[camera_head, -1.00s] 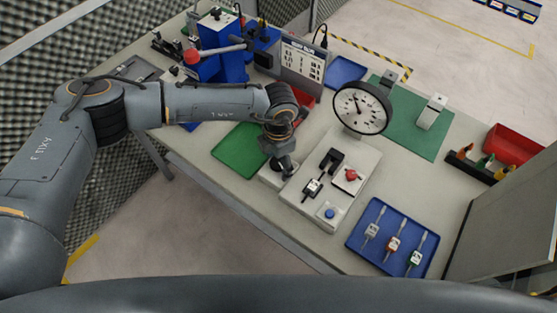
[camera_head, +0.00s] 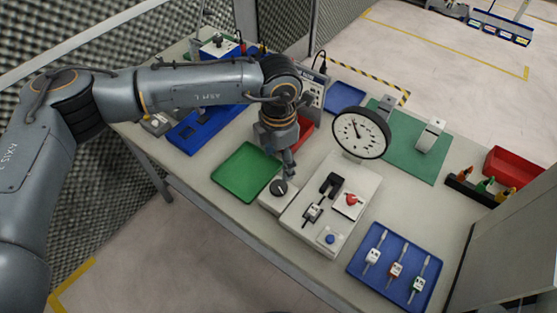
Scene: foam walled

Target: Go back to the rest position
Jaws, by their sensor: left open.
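My left gripper (camera_head: 290,172) points down just above the small box with a black knob (camera_head: 279,187), beside the green tray (camera_head: 246,172). It is open, and I see nothing held in it. My left arm comes in from the left and crosses over the back left of the bench. My right gripper does not show.
A blue tray (camera_head: 359,276) holds small tagged tools. A red bin (camera_head: 513,168) sits at the right.

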